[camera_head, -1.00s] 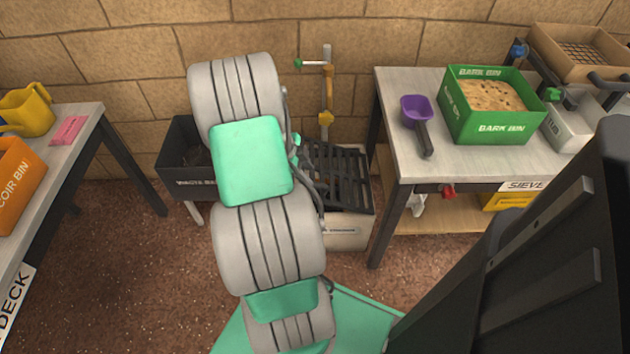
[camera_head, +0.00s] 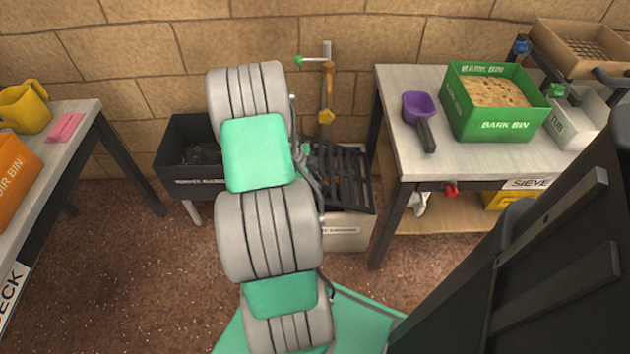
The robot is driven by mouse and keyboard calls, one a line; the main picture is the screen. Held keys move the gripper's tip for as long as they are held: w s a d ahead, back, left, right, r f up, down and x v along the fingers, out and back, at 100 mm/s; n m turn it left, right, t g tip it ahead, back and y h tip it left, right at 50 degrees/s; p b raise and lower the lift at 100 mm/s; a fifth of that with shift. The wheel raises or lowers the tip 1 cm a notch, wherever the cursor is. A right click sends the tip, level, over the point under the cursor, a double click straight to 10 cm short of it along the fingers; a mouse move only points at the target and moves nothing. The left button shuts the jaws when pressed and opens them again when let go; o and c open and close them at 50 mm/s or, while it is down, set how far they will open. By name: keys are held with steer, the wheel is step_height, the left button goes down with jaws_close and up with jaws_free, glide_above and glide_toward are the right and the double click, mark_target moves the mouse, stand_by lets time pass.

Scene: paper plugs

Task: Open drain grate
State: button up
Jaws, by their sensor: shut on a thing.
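The drain grate (camera_head: 347,178) is a black slatted panel on top of a pale metal sink box (camera_head: 345,232) against the back wall. Its right part shows; my arm covers its left part. My gripper (camera_head: 311,168) shows only in part, beside my arm at the left part of the grate. It is shut on the grate, but its fingertips and the exact contact are mostly hidden. Whether the grate is tilted up is hard to tell from here.
A dark waste bin (camera_head: 188,160) stands left of my arm. A pipe with a yellow tap (camera_head: 326,116) rises behind the grate. The right bench (camera_head: 405,165) holds a purple scoop (camera_head: 420,112) and a green bark bin (camera_head: 497,105).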

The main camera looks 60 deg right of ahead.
jaws_close()
stand_by(0.9)
steer(key=shift+s+d+r, duration=0.15)
steer(key=shift+s+r, duration=0.05)
steer(key=shift+r, duration=0.1)
steer(key=s+d+r+t+y+p, duration=0.2)
steer(key=s+d+r+t+p, duration=0.1)
steer(key=s+r+t+p, duration=0.1)
steer(key=s+r+p, duration=0.1)
steer(key=s+r, duration=0.1)
steer(key=s, duration=0.1)
steer(key=shift+d+r+p, duration=0.3)
steer(key=o, duration=0.6)
jaws_free()
